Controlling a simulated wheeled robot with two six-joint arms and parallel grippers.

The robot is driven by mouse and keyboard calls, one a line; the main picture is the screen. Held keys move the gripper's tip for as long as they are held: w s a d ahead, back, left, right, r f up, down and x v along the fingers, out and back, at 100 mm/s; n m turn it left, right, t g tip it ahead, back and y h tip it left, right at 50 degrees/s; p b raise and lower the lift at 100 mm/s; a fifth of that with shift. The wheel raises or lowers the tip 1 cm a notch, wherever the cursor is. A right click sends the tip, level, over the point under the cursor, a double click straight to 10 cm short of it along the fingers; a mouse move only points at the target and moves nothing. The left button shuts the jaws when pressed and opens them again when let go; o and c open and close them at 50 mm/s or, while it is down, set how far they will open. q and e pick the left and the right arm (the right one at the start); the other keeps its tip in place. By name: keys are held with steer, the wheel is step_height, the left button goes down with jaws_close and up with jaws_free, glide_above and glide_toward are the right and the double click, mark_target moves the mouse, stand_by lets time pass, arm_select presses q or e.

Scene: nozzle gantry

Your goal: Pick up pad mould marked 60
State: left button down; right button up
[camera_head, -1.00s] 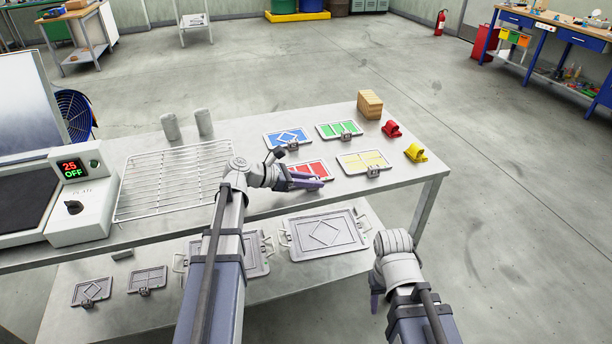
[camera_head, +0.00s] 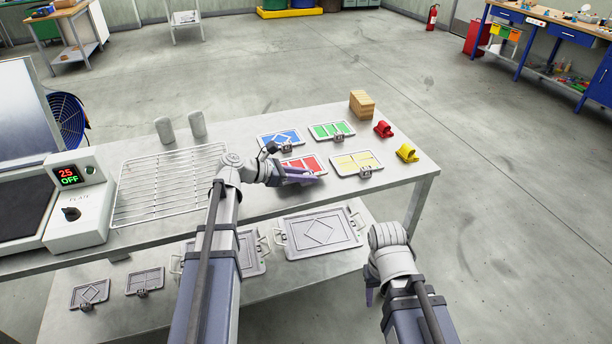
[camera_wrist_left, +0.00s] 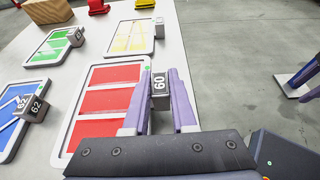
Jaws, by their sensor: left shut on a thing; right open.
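The pad mould marked 60 (camera_wrist_left: 110,100) is a light-framed tray with red panels. It lies on the steel table and also shows in the head view (camera_head: 308,162), partly behind my gripper. Its small grey block marked 60 (camera_wrist_left: 160,86) sits between the purple fingers of my left gripper (camera_wrist_left: 160,76), which are shut on it. In the head view my left gripper (camera_head: 300,178) is at the mould's near edge. I cannot tell whether the mould is raised off the table. My right gripper (camera_head: 370,290) hangs open and empty in front of the table's right part.
Blue (camera_head: 280,138), green (camera_head: 331,131) and yellow (camera_head: 357,162) moulds lie close around the red one. A wooden block (camera_head: 361,104), red (camera_head: 383,129) and yellow (camera_head: 407,153) items stand to the right. A wire rack (camera_head: 165,185) is left. Grey moulds lie on the lower shelf (camera_head: 215,290).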

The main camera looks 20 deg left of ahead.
arm_select(q)
step_height(320, 180, up, 7)
steer(key=p, duration=0.6)
steer(key=shift+r, duration=0.2)
